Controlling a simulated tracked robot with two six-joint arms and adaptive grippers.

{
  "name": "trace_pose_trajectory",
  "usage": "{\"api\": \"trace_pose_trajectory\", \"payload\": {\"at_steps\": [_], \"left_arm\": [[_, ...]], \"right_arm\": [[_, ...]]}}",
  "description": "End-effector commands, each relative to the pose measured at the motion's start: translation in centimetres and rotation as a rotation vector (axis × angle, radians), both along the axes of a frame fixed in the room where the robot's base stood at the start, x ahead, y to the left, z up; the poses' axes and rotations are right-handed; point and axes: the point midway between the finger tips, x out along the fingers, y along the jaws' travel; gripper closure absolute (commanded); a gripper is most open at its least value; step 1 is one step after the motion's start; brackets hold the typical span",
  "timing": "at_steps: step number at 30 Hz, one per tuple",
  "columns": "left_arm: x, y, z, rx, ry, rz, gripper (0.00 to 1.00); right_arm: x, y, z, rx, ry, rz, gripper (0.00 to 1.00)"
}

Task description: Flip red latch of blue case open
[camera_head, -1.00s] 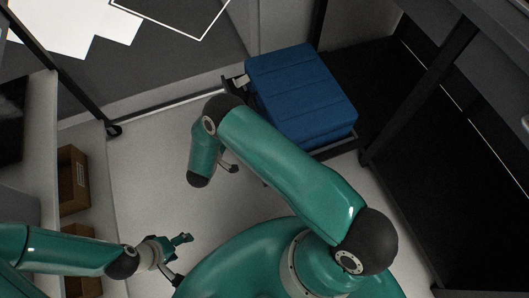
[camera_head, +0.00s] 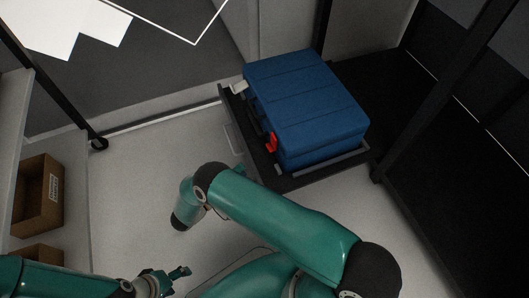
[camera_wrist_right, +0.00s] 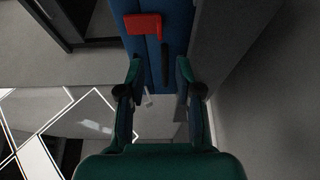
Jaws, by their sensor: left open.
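The blue case (camera_head: 305,100) lies on a dark turntable platform (camera_head: 290,181) right of centre in the head view. Its red latch (camera_head: 271,142) is on the side facing left and down. In the right wrist view the red latch (camera_wrist_right: 143,24) is at the top, on the blue case (camera_wrist_right: 178,28), beside a dark handle-like bar (camera_wrist_right: 165,65). My right gripper (camera_wrist_right: 158,75) is open and empty, its fingertips below the latch in that view and apart from it. In the head view it is mostly hidden by its own wrist. My left gripper (camera_head: 178,274) is open and empty, far from the case.
A small pale part (camera_head: 239,87) sits at the platform's left corner. A shelf with cardboard boxes (camera_head: 40,195) stands at the left. Dark frame posts (camera_head: 440,85) rise at the right. The light floor (camera_head: 140,175) between shelf and platform is clear.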

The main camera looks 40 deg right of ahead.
Motion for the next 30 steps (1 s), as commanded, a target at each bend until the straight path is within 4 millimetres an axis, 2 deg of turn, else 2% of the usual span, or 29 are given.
{"api": "trace_pose_trajectory", "payload": {"at_steps": [1, 6, 15, 21, 30], "left_arm": [[0.0, 0.0, -0.3, 0.0, 0.0, 0.0, 0.33], [0.0, 0.0, -1.1, 0.0, 0.0, 0.0, 0.33], [0.0, 0.0, -2.4, 0.0, 0.0, 0.0, 0.33], [0.0, 0.0, -2.7, 0.0, 0.0, 0.0, 0.33], [0.0, 0.0, -2.7, 0.0, 0.0, 0.0, 0.33]], "right_arm": [[0.1, -1.3, -0.1, 0.001, 0.002, -0.005, 0.66], [0.8, -5.0, -0.3, 0.002, 0.0, -0.005, 0.66], [1.6, -10.3, -0.2, 0.001, -0.001, -0.003, 0.66], [1.9, -11.8, -0.1, 0.001, -0.002, -0.001, 0.66], [1.9, -12.0, -0.1, 0.002, -0.001, 0.0, 0.66]]}}
